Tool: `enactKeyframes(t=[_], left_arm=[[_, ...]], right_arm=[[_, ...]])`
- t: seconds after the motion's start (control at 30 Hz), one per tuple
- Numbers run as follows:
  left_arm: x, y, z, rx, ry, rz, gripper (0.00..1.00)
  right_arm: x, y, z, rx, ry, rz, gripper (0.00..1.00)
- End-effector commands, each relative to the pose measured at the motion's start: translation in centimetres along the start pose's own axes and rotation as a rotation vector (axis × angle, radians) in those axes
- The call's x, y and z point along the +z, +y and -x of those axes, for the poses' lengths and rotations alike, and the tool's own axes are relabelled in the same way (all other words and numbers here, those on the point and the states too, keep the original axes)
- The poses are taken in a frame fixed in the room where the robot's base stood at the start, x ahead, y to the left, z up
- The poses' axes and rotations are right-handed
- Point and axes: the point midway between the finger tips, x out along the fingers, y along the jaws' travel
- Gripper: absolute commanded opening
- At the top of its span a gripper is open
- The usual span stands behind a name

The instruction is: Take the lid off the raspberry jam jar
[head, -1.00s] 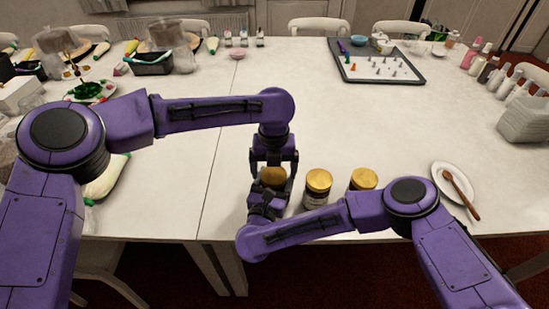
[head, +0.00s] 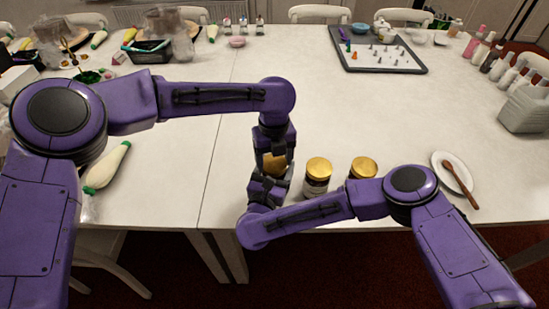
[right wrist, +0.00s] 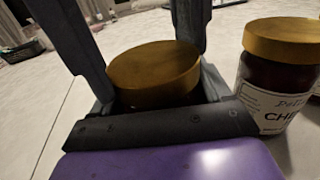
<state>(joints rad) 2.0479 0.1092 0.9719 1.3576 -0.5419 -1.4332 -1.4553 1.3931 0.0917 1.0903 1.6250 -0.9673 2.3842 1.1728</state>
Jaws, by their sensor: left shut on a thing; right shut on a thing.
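A gold-lidded jar stands at the table's front edge between my two grippers; its label is hidden, so I cannot read its flavour. Its gold lid (head: 275,163) shows between the dark fingers, and fills the middle of the right wrist view (right wrist: 155,72). My left gripper (head: 277,155) reaches down from above and is shut on the lid. My right gripper (head: 268,184) comes from the front, low down, and is shut on the jar's body, which is mostly hidden. The lid looks level and seated on the jar.
A second gold-lidded jar (head: 317,177) stands close to the right; its label begins "CHE" in the right wrist view (right wrist: 283,75). A third jar (head: 363,167) stands beyond it. A plate (head: 445,160) with a wooden spoon (head: 461,186) lies right. The table behind the jars is clear.

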Motion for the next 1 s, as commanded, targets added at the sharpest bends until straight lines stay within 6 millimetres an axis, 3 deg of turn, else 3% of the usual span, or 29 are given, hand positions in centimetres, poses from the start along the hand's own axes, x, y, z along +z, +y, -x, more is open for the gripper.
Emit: enactKeyframes(t=[0.07,0.1,0.17,0.2,0.47,0.7,0.83,1.0], left_arm=[[0.0,0.0,0.0,-0.001,0.001,-0.001,0.34],[0.0,0.0,0.0,-0.001,0.001,-0.001,0.74],[0.0,0.0,0.0,-0.001,0.001,-0.002,0.93],[0.0,0.0,0.0,-0.001,0.001,-0.002,0.96],[0.0,0.0,0.4,-0.001,-0.001,-0.003,0.96],[0.1,0.0,3.9,0.000,-0.002,-0.002,0.96],[0.0,0.0,4.7,0.001,-0.001,0.010,0.93],[0.0,0.0,7.2,0.007,-0.005,0.309,0.93]], right_arm=[[0.1,0.0,0.0,0.001,-0.001,-0.001,0.00],[0.1,0.0,0.0,0.001,-0.001,-0.001,0.00],[0.1,0.0,0.0,0.001,-0.001,-0.001,0.00],[0.1,0.0,0.0,0.001,-0.001,-0.001,0.00],[0.1,0.0,0.0,0.000,-0.001,-0.001,0.00],[0.0,0.0,0.0,0.000,-0.001,0.000,0.00],[0.0,0.0,0.0,0.000,-0.001,-0.001,0.00],[0.0,0.0,0.0,0.000,-0.001,0.000,0.00]])
